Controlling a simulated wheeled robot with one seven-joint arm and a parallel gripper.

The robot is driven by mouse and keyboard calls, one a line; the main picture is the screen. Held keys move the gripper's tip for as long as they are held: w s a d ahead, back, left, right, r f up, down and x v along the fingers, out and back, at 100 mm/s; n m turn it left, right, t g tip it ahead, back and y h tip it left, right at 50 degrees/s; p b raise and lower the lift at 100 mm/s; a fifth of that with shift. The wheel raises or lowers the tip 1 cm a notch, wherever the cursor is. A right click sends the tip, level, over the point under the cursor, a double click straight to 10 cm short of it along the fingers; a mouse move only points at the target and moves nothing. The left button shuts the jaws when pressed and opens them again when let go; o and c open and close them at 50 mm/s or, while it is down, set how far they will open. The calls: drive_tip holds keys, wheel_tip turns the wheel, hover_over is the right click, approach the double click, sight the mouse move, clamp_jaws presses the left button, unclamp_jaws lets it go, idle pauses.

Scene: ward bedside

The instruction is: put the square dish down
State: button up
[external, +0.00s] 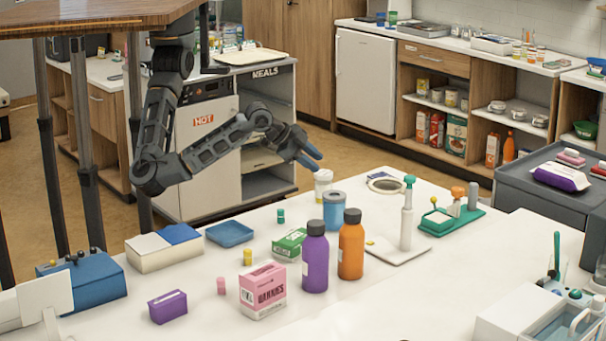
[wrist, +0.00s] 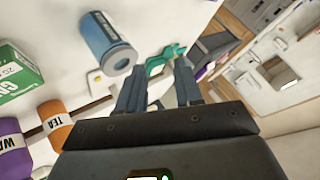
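A blue square dish (external: 229,233) lies flat on the white table, right of a white and blue box. My gripper (external: 312,160) is up above the far edge of the table, to the right of the dish and well apart from it. In the wrist view my gripper's two fingers (wrist: 160,85) stand apart with nothing held between them. The dish does not show in the wrist view.
Purple (external: 315,262) and orange (external: 351,249) bottles stand nearer. A white pump bottle (external: 407,222) stands on a board.

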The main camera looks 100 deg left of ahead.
drive_tip(key=s+d+f+m+g+h, duration=0.25)
drive_tip(key=s+d+f+g, duration=0.3)
drive_tip(key=s+d, duration=0.7)
drive_tip(key=m+g, duration=0.2)
drive_tip(key=g, duration=0.2)
hover_over(214, 231)
drive_tip(key=w+d, duration=0.2)
drive_tip(key=d, duration=0.4)
wheel_tip(214, 231, down, 3)
drive_tip(key=shift+s+d+r+t+h+b, duration=0.1)
drive_tip(key=shift+t+h+b, duration=0.15)
drive_tip(key=shift+h+b, duration=0.15)
drive_tip(key=f, duration=0.7)
drive_tip(key=shift+s+a+f, duration=0.2)
drive_tip(key=shift+s, duration=0.05)
clamp_jaws()
